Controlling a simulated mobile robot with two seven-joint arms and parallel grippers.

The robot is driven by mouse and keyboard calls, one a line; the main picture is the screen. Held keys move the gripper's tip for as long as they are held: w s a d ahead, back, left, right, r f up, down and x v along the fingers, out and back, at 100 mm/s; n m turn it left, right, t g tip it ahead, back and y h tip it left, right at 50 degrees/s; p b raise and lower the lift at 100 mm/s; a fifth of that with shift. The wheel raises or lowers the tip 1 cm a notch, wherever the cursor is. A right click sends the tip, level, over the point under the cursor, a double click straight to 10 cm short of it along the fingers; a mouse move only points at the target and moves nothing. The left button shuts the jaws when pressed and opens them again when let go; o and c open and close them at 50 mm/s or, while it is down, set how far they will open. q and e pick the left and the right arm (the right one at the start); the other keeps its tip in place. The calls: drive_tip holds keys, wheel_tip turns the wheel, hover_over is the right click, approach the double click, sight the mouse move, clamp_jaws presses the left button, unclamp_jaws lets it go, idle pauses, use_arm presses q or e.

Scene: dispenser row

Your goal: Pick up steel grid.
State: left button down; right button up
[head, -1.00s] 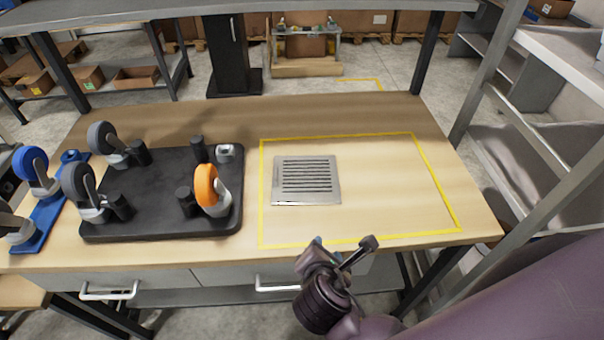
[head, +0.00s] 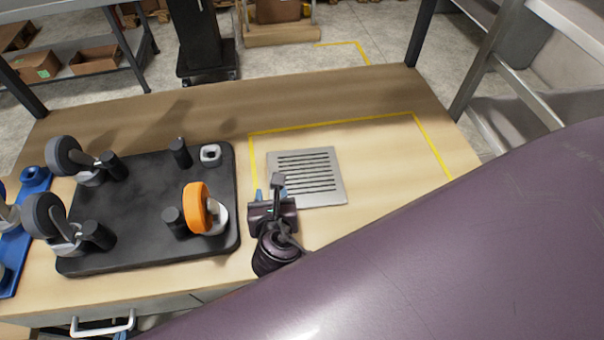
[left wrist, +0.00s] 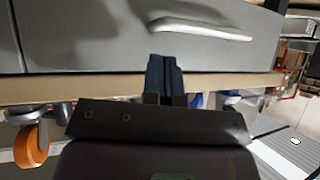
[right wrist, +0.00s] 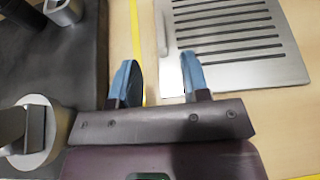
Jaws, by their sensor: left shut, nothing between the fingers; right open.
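The steel grid (head: 325,188) is a flat square silver plate with dark slots, lying on the wooden table. My right gripper (head: 268,188) is open and empty above the table at the grid's near left corner, partly covering it. In the right wrist view, the grid (right wrist: 290,68) lies ahead and to the right. The right-hand finger overlaps its near left edge there; I cannot tell whether it touches. My left gripper (left wrist: 164,62) is shut and empty in the left wrist view, near the grey drawer front and table edge.
Yellow tape (head: 340,121) outlines the area around the grid. A black tray (head: 130,215) with pegs and casters, including an orange-wheeled one (head: 196,208), stands left of the grid. A blue tray (head: 22,252) is further left. Bare table lies behind the grid.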

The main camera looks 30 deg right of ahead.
drive_tip(key=shift+x, duration=3)
drive_tip(key=shift+r, duration=0.1)
clamp_jaws()
